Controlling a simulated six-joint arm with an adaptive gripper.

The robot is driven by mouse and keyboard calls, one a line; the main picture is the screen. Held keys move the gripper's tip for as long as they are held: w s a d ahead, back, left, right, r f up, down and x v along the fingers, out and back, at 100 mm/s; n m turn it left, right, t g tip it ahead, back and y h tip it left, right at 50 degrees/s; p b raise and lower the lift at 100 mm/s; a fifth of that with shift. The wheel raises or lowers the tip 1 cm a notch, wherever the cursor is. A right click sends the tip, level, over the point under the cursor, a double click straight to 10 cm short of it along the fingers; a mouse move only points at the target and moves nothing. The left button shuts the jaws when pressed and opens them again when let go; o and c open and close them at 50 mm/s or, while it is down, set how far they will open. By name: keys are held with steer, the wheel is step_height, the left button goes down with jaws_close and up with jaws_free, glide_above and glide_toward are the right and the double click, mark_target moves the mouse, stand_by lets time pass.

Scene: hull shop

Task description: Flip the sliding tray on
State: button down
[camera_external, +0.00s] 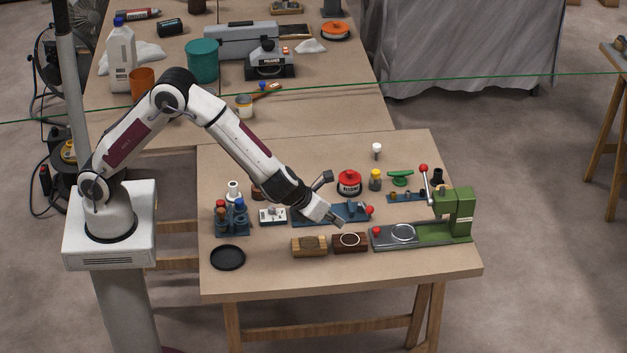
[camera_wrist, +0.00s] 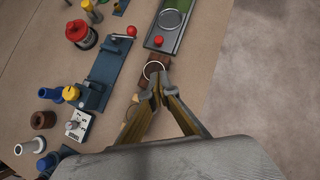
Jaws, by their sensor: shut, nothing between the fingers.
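The sliding tray (camera_external: 388,238) is a flat grey bed with a red knob at its left end and a round plate on it. It runs out to the left from a green press (camera_external: 458,212) with a red-tipped lever. In the wrist view the tray (camera_wrist: 176,27) is at the top, with its red knob toward my fingers. My gripper (camera_external: 340,225) is shut and empty, up and left of the tray and apart from it. In the wrist view my fingertips (camera_wrist: 162,80) meet over a dark brown block, partly hiding it.
The dark brown block (camera_external: 350,247) with a pale ring and a tan block (camera_external: 309,251) lie left of the tray. A blue slide fixture (camera_wrist: 108,62) with a red knob is beside my gripper. A black dish (camera_external: 228,257) is at front left. The front table strip is clear.

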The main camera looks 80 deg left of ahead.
steer(key=shift+d+m, duration=0.1)
steer(key=shift+m, duration=0.2)
steer(key=shift+f, duration=0.1)
steer(key=shift+r+x, duration=0.2)
steer(key=shift+x, duration=5.2)
steer(key=shift+w+a+f, duration=0.1)
steer(key=shift+w+a, duration=0.3)
steer(key=shift+w, duration=0.35)
steer(key=shift+w+a+f, duration=0.1)
steer(key=shift+w+a, duration=0.35)
steer(key=shift+w, duration=0.3)
steer(key=shift+w, duration=0.15)
glide_toward(400, 238)
steer(key=shift+w+a+f, duration=0.5)
steer(key=shift+w, duration=0.5)
steer(key=shift+w+a+f, duration=0.45)
steer(key=shift+w+f, duration=0.05)
steer(key=shift+w, duration=0.55)
steer(key=shift+w+a+f, duration=0.45)
steer(key=shift+w+a, duration=0.05)
steer(key=shift+w, duration=0.5)
steer(key=shift+s+d, duration=0.1)
steer(key=shift+s, duration=0.1)
